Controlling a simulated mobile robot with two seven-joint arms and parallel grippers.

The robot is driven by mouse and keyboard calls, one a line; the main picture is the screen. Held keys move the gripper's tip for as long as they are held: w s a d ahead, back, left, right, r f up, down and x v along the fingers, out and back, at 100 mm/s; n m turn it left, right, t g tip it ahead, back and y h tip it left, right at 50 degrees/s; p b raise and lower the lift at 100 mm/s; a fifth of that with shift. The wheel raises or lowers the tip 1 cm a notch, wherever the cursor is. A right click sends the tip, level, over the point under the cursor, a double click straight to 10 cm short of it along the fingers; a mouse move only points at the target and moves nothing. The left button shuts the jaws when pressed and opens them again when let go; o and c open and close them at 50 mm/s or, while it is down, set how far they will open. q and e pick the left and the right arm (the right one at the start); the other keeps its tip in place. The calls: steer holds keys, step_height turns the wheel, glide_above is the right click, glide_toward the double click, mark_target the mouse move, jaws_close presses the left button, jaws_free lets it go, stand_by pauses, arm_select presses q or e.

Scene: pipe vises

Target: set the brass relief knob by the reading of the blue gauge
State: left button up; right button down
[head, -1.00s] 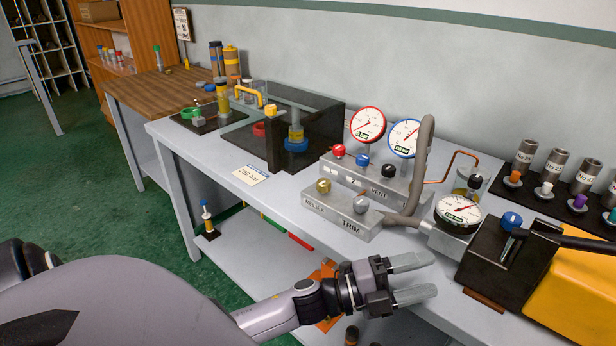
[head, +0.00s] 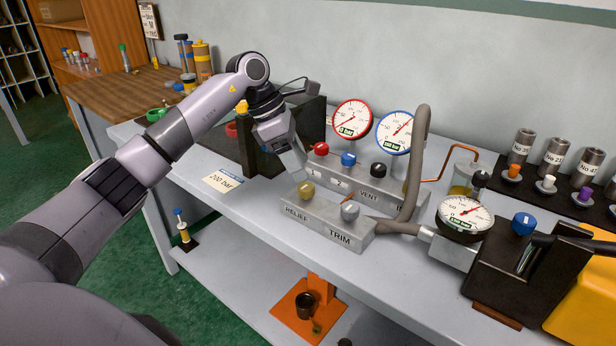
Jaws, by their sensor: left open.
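The brass relief knob (head: 306,190) sits on the left of the grey block marked RELIEF and TRIM (head: 330,220). The blue-rimmed gauge (head: 399,133) stands behind the block, with its needle pointing up and to the right; its small figures are too fine to read surely. My left gripper (head: 297,166) reaches in from the left with its fingers pointing down, just behind and left of the brass knob. It is open and holds nothing that I can see; one finger hides most of the other. My right gripper is not in view.
A silver trim knob (head: 350,210) is right of the brass one. Red (head: 321,148), blue (head: 348,159) and black (head: 378,170) knobs stand behind. A red-rimmed gauge (head: 352,120), a hose (head: 416,160) and a "200 bar" card (head: 226,181) are near.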

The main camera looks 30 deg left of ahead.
mark_target(306, 186)
arm_select(q)
steer(key=shift+y, duration=0.4)
steer(key=x, duration=0.2)
steer(key=a+x, duration=0.1)
steer(key=x, duration=0.2)
steer(key=shift+w+f, duration=0.1)
steer(key=shift+f, duration=0.4)
steer(key=c, duration=1)
